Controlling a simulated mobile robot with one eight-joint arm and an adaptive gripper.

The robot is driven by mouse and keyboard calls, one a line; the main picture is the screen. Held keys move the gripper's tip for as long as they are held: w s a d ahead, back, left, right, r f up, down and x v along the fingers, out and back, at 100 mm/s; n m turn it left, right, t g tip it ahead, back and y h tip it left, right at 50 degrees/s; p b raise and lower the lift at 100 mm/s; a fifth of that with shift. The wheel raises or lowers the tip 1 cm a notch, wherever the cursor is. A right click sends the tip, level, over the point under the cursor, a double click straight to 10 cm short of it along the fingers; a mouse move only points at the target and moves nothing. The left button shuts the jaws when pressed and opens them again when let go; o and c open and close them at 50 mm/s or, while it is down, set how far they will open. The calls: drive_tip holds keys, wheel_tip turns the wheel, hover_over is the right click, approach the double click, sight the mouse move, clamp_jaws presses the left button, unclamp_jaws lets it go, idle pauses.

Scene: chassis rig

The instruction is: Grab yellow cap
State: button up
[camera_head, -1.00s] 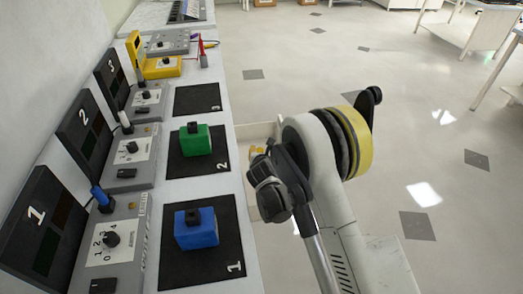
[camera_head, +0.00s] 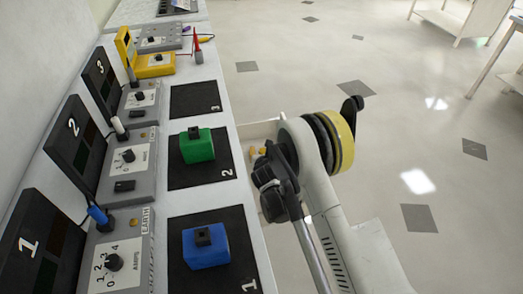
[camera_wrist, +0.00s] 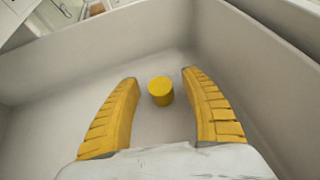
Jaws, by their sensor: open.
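The yellow cap (camera_wrist: 161,91) is a small plain cylinder standing on the floor of a light grey drawer or bin (camera_wrist: 60,70) in the wrist view. My gripper (camera_wrist: 160,76) is open, with its two yellow ribbed fingers on either side of the cap. The cap sits between the fingers, nearer the right one, and I see a gap on both sides. In the head view my arm hides most of the drawer (camera_head: 258,130), and the cap cannot be made out there. Yellow fingertips (camera_head: 258,151) show a little beside my wrist.
The drawer's walls rise close around my gripper. Left of it is the bench, with a blue block (camera_head: 206,246) and a green block (camera_head: 197,146) on black numbered mats, grey control boxes (camera_head: 121,250) and a yellow meter (camera_head: 155,62). The floor at right is open.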

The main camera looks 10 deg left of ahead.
drive_tip(key=c, duration=0.9)
